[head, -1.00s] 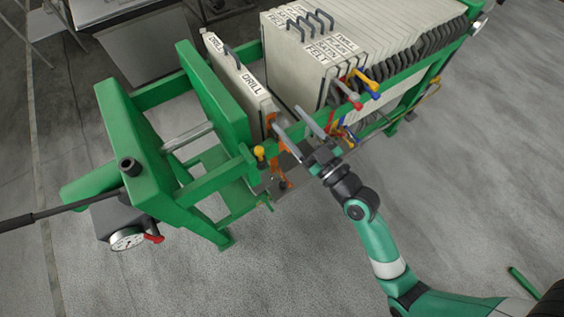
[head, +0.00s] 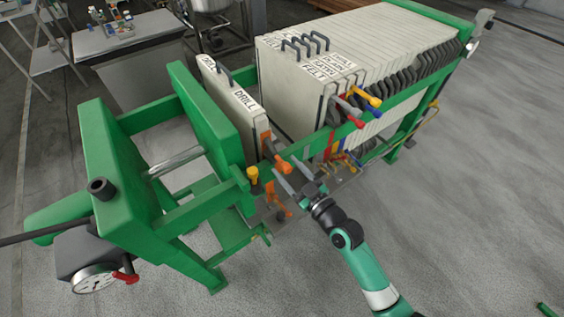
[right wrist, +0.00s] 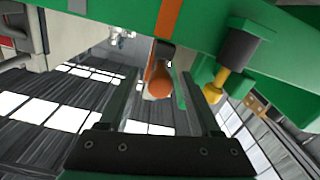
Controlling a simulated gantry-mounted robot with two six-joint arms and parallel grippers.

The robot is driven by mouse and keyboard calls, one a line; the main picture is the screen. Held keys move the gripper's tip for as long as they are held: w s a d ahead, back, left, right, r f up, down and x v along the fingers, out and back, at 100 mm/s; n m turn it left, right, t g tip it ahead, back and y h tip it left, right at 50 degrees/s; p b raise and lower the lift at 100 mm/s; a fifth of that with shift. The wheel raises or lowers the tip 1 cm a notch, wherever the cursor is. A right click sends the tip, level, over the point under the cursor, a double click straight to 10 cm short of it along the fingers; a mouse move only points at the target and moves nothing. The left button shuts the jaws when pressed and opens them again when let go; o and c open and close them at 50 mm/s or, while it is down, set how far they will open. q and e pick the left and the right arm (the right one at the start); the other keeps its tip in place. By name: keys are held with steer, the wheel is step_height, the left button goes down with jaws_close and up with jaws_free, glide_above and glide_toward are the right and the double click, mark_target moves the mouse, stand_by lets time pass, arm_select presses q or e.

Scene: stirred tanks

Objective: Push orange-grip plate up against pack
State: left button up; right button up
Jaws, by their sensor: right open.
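The orange-grip plate (head: 226,95) is a pale slab labelled DRILL. It stands upright in the green frame, close to the green end block on the left. Its orange grip (head: 279,162) sticks out at the near side. The pack (head: 290,105) is a row of pale plates to the right, with a gap between it and the plate. My right gripper (head: 288,175) is open at the near rail, fingers pointing at the grip. In the right wrist view the grip's round end (right wrist: 158,80) shows between the open fingers (right wrist: 163,88). My left gripper is not in view.
A green side rail (head: 208,203) runs along the near side. A yellow knob (head: 252,174) sits left of the grip. Grey, yellow and blue handles (head: 362,97) stick out from the pack on the right. A gauge (head: 95,279) is at lower left.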

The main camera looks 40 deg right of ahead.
steer(key=shift+w+d, duration=0.2)
steer(key=shift+w, duration=1.25)
steer(key=shift+c, duration=0.2)
jaws_close()
